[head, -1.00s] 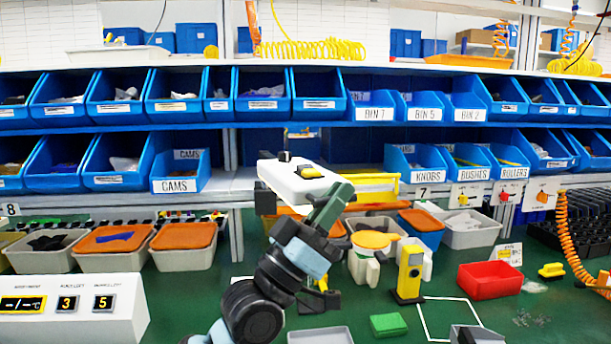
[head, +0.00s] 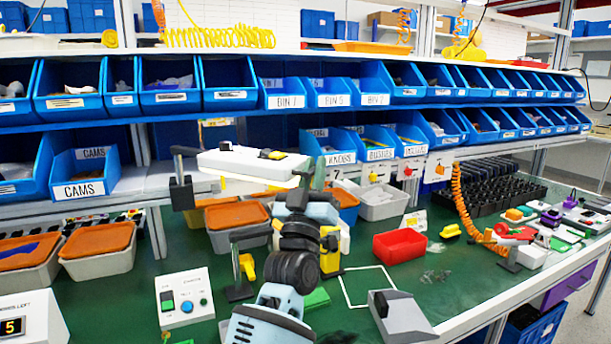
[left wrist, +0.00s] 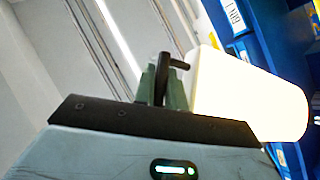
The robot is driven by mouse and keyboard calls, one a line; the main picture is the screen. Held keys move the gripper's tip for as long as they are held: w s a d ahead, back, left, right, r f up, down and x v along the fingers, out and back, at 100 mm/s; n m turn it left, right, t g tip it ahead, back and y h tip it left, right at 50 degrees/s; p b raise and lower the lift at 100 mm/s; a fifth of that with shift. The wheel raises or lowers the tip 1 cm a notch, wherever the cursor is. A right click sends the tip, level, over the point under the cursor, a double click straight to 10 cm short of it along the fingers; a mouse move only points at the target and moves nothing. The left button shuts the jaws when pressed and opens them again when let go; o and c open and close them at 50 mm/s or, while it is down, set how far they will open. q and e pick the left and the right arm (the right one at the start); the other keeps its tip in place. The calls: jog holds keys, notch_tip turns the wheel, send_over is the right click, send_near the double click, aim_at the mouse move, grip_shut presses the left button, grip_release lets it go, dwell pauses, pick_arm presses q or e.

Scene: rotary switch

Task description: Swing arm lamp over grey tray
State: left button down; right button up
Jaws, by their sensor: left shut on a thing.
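The lamp's white head (head: 250,163) is held level above the bench in the head view. Dark jointed parts (head: 181,190) hang at its left end, and a black post (head: 238,285) stands on the bench below. My left gripper (head: 315,180) is at the right end of the head. In the left wrist view its green fingers (left wrist: 163,85) are shut around a black handle (left wrist: 162,70), with the white head (left wrist: 245,92) just to the right. I cannot make out the grey tray; my left arm covers part of the bench. My right gripper is out of view.
A red bin (head: 400,245) and a white outlined square (head: 368,287) lie right of my arm. A white control box (head: 185,297) stands left, a grey wedge-shaped box (head: 400,318) at the front. Blue bins (head: 330,92) line the back shelves.

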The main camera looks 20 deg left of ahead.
pick_arm(q)
jog(key=shift+w+r, duration=0.1)
jog(key=shift+w, duration=0.05)
jog(key=shift+r+y, duration=0.2)
jog(key=shift+y, duration=0.1)
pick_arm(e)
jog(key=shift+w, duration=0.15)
pick_arm(q)
jog(key=shift+r, duration=0.1)
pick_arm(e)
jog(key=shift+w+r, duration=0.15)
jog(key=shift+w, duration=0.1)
pick_arm(q)
jog(key=c, duration=1.7)
grip_release()
jog(key=shift+w, duration=0.15)
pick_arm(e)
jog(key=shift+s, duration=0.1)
